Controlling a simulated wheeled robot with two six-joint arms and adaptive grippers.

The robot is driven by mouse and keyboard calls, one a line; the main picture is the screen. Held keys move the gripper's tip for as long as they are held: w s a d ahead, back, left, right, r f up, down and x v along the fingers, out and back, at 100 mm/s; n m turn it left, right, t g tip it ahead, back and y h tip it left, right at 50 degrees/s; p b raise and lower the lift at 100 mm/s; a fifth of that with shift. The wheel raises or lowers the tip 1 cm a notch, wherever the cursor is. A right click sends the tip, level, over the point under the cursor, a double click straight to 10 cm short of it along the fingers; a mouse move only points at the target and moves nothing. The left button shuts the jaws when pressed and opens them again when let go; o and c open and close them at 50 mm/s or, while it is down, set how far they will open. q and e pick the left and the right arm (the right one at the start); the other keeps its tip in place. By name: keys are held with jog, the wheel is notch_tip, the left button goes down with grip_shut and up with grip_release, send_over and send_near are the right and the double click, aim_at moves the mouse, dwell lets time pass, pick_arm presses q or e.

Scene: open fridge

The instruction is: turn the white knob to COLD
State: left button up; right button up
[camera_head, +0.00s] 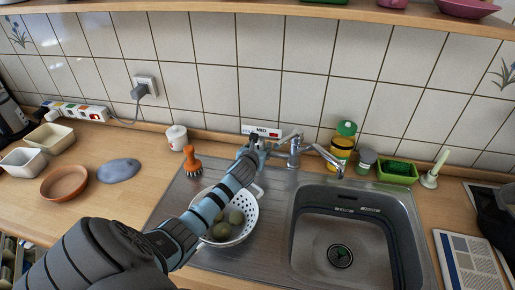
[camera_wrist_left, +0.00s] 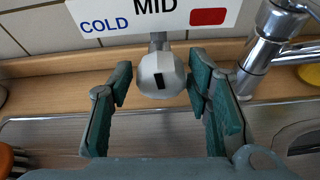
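The white knob (camera_wrist_left: 157,72) with a black mark on its face sits below a white label plate (camera_wrist_left: 160,18) in the left wrist view. The plate reads COLD at left and MID in the middle, with a red patch at right. The black mark is nearly upright, below MID. My left gripper (camera_wrist_left: 160,84) is open, one green-padded finger on each side of the knob, with visible gaps. In the head view my left gripper (camera_head: 252,152) is at the wall under the plate (camera_head: 262,132) and hides the knob. My right gripper is not in view.
A chrome faucet (camera_head: 295,148) stands close to the right of my left gripper. Below my arm is a white colander (camera_head: 246,203) with green round items. An orange brush (camera_head: 192,162) stands left, and the sink (camera_head: 340,225) is at right.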

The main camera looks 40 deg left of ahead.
pick_arm(q)
jog(key=shift+a, duration=0.1)
jog(key=c, duration=0.7)
jog(key=shift+w, duration=0.1)
jog(key=shift+c, duration=0.2)
jog(key=shift+n+h+p, duration=0.4)
jog(key=shift+n+p, duration=0.4)
jog(key=shift+p, duration=0.2)
jog(key=shift+f+n+t+h, duration=0.15)
jog(key=shift+n+t+h, duration=0.25)
jog(key=shift+n+t, duration=0.15)
jog(key=shift+n, duration=0.35)
jog(key=shift+f+n+t+h+b, duration=0.15)
jog(key=shift+n+t+h+b, duration=0.1)
jog(key=shift+n+h+b, duration=0.1)
jog(key=n+b, duration=0.1)
jog(key=b, duration=0.1)
jog(key=n+b, duration=0.1)
jog(key=b, duration=0.1)
jog(key=shift+f+t+h, duration=0.2)
jog(key=shift+t+h, duration=0.15)
jog(key=shift+t, duration=0.05)
jog(key=shift+r+n+t+b, duration=0.25)
jog(key=shift+n+b, duration=0.3)
jog(key=shift+b, duration=0.55)
